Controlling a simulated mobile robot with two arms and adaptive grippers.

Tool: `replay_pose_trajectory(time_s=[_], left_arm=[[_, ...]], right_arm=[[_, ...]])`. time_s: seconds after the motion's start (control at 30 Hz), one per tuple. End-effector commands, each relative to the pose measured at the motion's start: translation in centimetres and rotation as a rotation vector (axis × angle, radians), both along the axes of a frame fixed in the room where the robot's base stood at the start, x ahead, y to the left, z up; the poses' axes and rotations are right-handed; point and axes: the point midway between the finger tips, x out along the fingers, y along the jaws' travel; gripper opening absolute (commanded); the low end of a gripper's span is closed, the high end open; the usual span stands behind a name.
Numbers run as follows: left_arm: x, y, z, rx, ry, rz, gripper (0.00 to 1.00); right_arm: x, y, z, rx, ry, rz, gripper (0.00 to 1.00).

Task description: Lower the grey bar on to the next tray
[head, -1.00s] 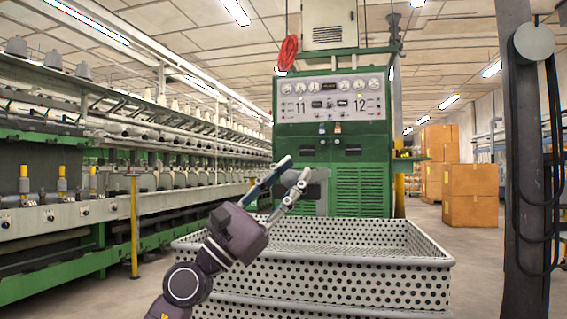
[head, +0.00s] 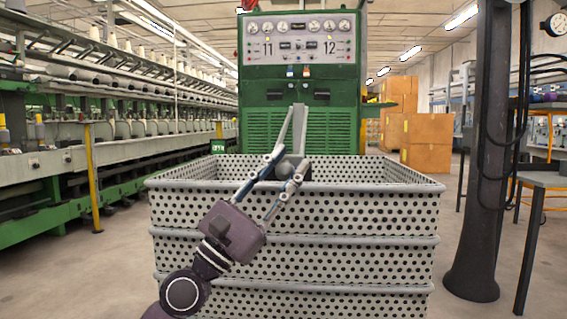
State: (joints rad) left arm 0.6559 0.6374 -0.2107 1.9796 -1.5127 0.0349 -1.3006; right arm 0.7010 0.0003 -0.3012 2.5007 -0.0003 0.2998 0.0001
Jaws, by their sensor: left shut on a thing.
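The grey bar (head: 300,128) rises from the fingers of my left gripper (head: 290,158), over the open top tray. It looks foreshortened, and its lower end is partly hidden by the fingers. The gripper is shut on it. The top tray (head: 380,212) is pale grey with dark round holes and heads a stack of similar trays. My gripper and forearm stand in front of the tray's near wall, with the fingertips above its near rim. Inside the tray, the floor is hidden by the near wall. My right gripper is out of view.
A green machine (head: 335,130) with gauges stands behind the stack. A long spinning frame (head: 150,125) runs along the left. A dark post (head: 478,200) stands close on the right, with a stool (head: 540,180) beyond it. Cardboard boxes (head: 428,135) are at the back right. Floor left of the stack is clear.

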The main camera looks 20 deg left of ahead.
Motion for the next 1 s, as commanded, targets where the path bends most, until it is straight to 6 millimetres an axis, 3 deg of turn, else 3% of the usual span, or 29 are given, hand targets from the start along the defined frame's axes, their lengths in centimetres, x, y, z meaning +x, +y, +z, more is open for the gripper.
replay_pose_trajectory(time_s=[0.03,0.17,0.2,0.33,0.73,1.0], left_arm=[[0.6,0.2,-0.9,0.001,0.018,0.004,0.00],[0.6,0.2,-0.9,0.002,0.019,0.005,0.00],[0.6,0.2,-0.9,0.003,0.019,0.004,0.31],[0.5,0.1,-0.8,0.004,0.016,0.004,0.44],[0.1,0.2,-0.7,-0.001,0.010,0.001,0.44],[-1.7,1.6,-3.0,-0.003,0.014,0.001,0.44]], right_arm=[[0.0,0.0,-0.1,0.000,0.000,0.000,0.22],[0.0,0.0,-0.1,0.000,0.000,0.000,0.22],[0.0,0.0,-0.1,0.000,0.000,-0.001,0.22],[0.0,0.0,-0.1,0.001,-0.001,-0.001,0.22],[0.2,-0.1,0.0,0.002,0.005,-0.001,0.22],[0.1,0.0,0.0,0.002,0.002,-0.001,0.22]])
